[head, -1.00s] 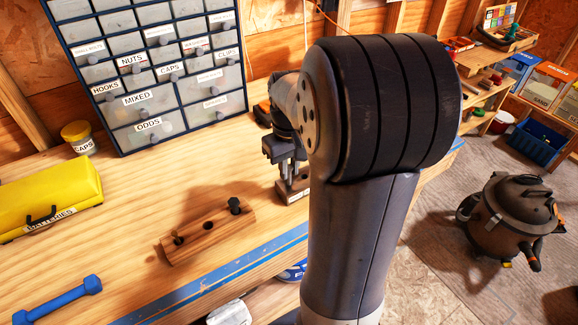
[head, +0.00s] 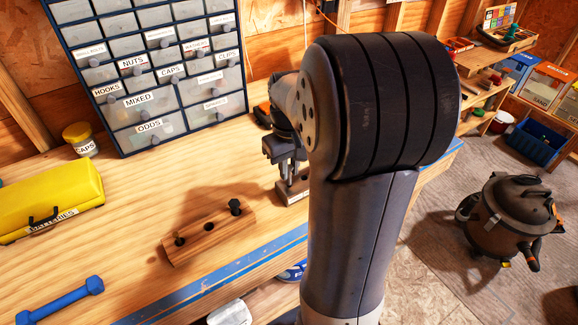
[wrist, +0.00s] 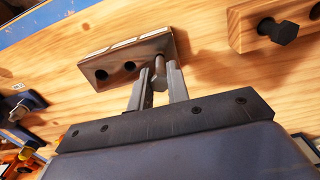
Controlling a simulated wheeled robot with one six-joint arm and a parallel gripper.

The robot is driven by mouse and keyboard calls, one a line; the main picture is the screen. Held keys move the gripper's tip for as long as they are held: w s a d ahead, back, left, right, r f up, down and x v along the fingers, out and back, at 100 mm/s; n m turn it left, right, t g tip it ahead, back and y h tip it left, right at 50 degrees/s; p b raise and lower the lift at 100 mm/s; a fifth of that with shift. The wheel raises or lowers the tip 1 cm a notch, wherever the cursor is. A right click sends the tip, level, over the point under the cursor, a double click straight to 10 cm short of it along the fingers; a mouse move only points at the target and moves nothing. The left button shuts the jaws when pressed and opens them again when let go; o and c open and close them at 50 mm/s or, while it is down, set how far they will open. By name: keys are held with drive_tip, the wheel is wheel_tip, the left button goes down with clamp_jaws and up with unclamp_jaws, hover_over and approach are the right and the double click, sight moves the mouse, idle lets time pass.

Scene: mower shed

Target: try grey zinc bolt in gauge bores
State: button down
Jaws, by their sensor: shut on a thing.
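My gripper (wrist: 160,92) is shut on the grey zinc bolt (wrist: 159,72), gripping its head between the fingertips. The bolt's shank points at the right end of the gauge block (wrist: 122,55) in the wrist view. Two dark open bores show to its left. I cannot tell whether the shank tip is inside the end bore or just above it. In the head view my gripper (head: 287,174) points down over the gauge block (head: 284,197), which my arm partly hides.
A yellow battery case (head: 50,200), a blue dumbbell-shaped tool (head: 60,299) and a drawer cabinet (head: 150,75) stand around. Bare bench lies between.

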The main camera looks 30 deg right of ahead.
drive_tip(key=shift+f+b, duration=0.3)
drive_tip(key=shift+f, duration=0.1)
drive_tip(key=shift+r, duration=0.2)
